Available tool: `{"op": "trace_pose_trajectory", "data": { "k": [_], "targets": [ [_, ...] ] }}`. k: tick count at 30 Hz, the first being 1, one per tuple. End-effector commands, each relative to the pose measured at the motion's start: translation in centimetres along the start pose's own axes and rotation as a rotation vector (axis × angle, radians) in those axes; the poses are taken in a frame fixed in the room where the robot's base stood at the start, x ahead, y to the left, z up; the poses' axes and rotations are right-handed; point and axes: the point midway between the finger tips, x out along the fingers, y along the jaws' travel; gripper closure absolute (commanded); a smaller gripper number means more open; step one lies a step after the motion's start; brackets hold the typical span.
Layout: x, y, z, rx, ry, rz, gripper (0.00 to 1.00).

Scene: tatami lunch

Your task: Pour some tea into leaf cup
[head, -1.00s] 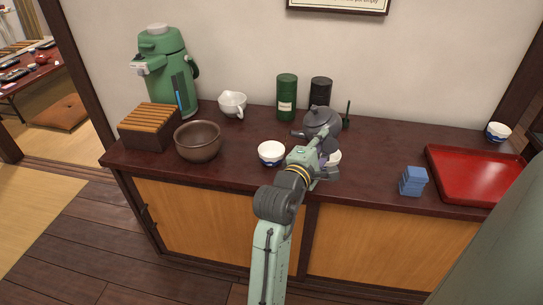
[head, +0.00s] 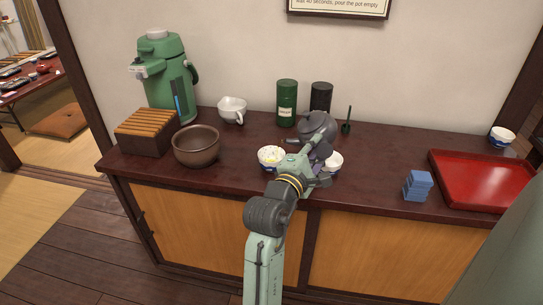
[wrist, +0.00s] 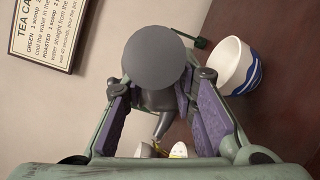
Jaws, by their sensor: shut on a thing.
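My gripper (head: 318,153) is shut on the side handle of a dark grey teapot (head: 318,124). The handle's round end fills the middle of the wrist view (wrist: 157,57), between the purple finger pads. I cannot make out a leaf pattern on either cup.
Behind stand a green canister (head: 287,103) and a black canister (head: 321,97). A brown bowl (head: 196,147), a white spouted bowl (head: 232,108) and a green dispenser (head: 165,80) are left.

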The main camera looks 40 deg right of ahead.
Motion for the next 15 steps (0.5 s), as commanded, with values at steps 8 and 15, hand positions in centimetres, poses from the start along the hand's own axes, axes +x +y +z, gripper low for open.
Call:
{"op": "trace_pose_trajectory", "data": {
  "k": [8,15],
  "targets": [
    [-0.04,0.08,-0.11,-0.012,-0.005,0.015,1.0],
    [0.04,0.09,-0.16,-0.024,-0.008,0.022,1.0]
  ]
}}
